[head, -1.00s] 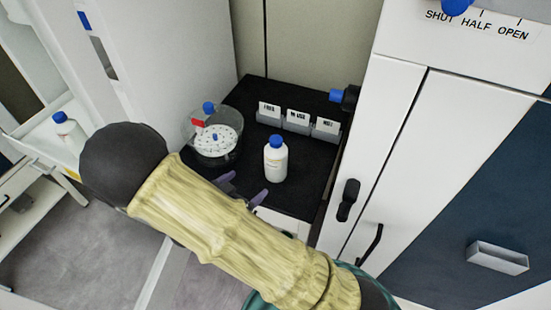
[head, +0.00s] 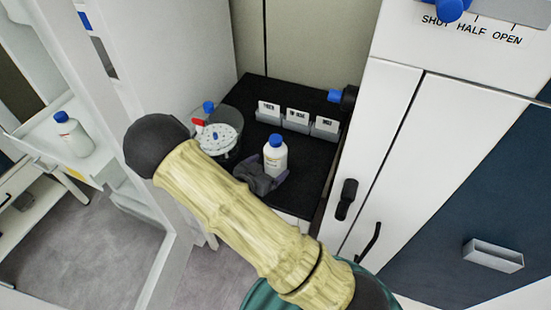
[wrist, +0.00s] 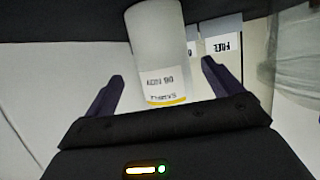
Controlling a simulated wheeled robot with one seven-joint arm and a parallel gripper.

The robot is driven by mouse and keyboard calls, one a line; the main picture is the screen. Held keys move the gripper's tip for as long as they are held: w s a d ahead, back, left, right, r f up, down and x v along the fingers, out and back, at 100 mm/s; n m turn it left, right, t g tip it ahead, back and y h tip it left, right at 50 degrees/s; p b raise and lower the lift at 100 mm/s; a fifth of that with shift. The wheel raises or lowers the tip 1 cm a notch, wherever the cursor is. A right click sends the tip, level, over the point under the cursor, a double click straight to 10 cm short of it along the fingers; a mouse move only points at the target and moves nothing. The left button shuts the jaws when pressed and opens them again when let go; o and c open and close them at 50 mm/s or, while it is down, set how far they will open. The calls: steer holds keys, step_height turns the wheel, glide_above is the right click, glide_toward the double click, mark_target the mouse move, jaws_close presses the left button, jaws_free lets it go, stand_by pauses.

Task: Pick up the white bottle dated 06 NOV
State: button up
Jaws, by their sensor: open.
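The white bottle with a blue cap (head: 275,158) stands upright on the black top. In the wrist view the bottle (wrist: 162,45) shows upside down, with a yellow band and a small label that seems to read 06 NOV. My gripper (wrist: 162,72) is open, one finger on each side of the bottle's lower part in that view. I cannot tell how deep the bottle sits between the fingers. In the head view my gripper (head: 262,178) is just in front of the bottle, and hides its lower front. The label is too small to read there.
A round clear vessel with a white perforated disc (head: 217,140) stands left of the bottle. Several labelled grey bins (head: 297,122) stand behind it. Another blue-capped white bottle (head: 72,135) is on a shelf at far left. A white cabinet (head: 385,160) borders the right side.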

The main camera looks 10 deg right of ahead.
steer(key=shift+w, duration=0.1)
steer(key=shift+p+x, duration=0.65)
steer(key=shift+x, duration=2.05)
steer(key=shift+a+f, duration=0.1)
steer(key=c, duration=1.4)
